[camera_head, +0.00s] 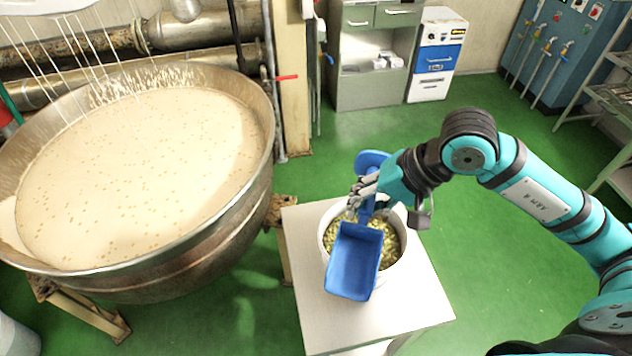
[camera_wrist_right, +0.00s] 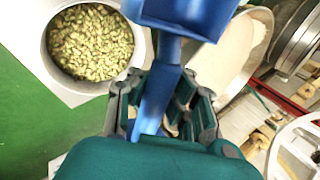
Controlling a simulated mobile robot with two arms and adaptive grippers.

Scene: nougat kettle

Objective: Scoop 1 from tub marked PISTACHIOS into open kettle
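My right gripper (camera_head: 366,190) is shut on the handle of a blue scoop (camera_head: 354,262), above the white tub. The scoop's pan hangs over the tub's near side, and no nuts show in the part of it I see. The tub (camera_head: 329,222) stands on a small white table and holds greenish pistachios (camera_head: 390,246); no marking on it is legible. In the right wrist view the pistachios (camera_wrist_right: 92,42) lie beside the scoop (camera_wrist_right: 182,14), apart from it. The open kettle (camera_head: 215,242) at the left holds a pale, speckled mass (camera_head: 140,165). My left gripper is not in view.
The white table (camera_head: 425,305) stands close to the kettle's right side. Grey cabinets (camera_head: 372,75) and a blue-and-white drawer unit (camera_head: 437,58) are at the back. Green floor (camera_head: 490,260) is clear at the right.

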